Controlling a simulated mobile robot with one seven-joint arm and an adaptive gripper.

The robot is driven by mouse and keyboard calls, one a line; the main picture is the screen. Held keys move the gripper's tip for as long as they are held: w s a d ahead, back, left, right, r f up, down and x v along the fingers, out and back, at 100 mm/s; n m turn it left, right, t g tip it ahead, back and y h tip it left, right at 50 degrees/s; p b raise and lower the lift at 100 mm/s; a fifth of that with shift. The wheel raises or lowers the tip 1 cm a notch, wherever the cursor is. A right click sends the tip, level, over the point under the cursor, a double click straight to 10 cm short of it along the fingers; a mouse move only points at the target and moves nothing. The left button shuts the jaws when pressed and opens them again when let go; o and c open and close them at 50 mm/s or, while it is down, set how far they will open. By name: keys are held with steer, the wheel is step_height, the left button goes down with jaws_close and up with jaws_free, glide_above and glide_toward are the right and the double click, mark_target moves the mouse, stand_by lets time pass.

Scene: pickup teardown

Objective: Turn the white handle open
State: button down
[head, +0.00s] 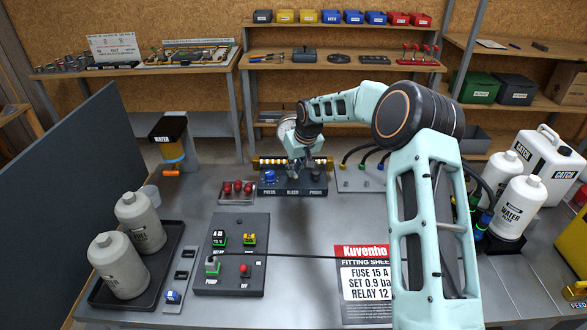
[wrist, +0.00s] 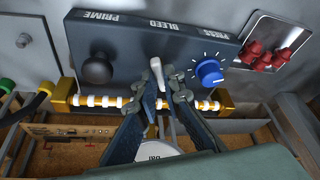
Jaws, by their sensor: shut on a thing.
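The white handle (wrist: 167,70) stands up from the dark panel (wrist: 130,38), by the BLEED label, in the wrist view. My gripper (wrist: 168,88) has its two fingers on either side of it and is shut on it. The handle's tip shows between the fingertips and its lower part is hidden. In the head view my gripper (head: 294,172) reaches down over the panel (head: 305,192) at the back of the table and hides the handle.
A blue knob (wrist: 208,71) sits close to one finger, and a black knob (wrist: 97,69) is on the other side. A yellow-and-white striped bar (wrist: 90,101) runs along the panel's far edge. Red knobs (wrist: 268,56) stand on a plate beside the panel.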

steer(key=n, duration=0.1)
steer(key=n+y, duration=0.1)
steer(key=n, duration=0.1)
steer(key=shift+w+d+n+g, duration=0.2)
steer(key=shift+n+g, duration=0.1)
steer(key=shift+g, duration=0.1)
steer(key=n+g+y, duration=0.1)
steer(key=n, duration=0.2)
steer(key=shift+w+n, duration=0.1)
steer(key=shift+n, duration=0.2)
steer(key=n+g+p, duration=0.1)
steer(key=n+p, duration=0.1)
steer(key=shift+w+d+r+n, duration=0.1)
steer(key=shift+n, duration=0.3)
steer(key=shift+n+y, duration=0.3)
steer(key=shift+n, duration=0.1)
steer(key=shift+w+n+g+p, duration=0.1)
steer(key=shift+n+g+p, duration=0.5)
steer(key=shift+n+p, duration=0.6)
steer(key=c, duration=2)
jaws_free()
steer(key=shift+c, duration=0.2)
steer(key=shift+f+m+b, duration=0.2)
steer(key=shift+m+b, duration=0.6)
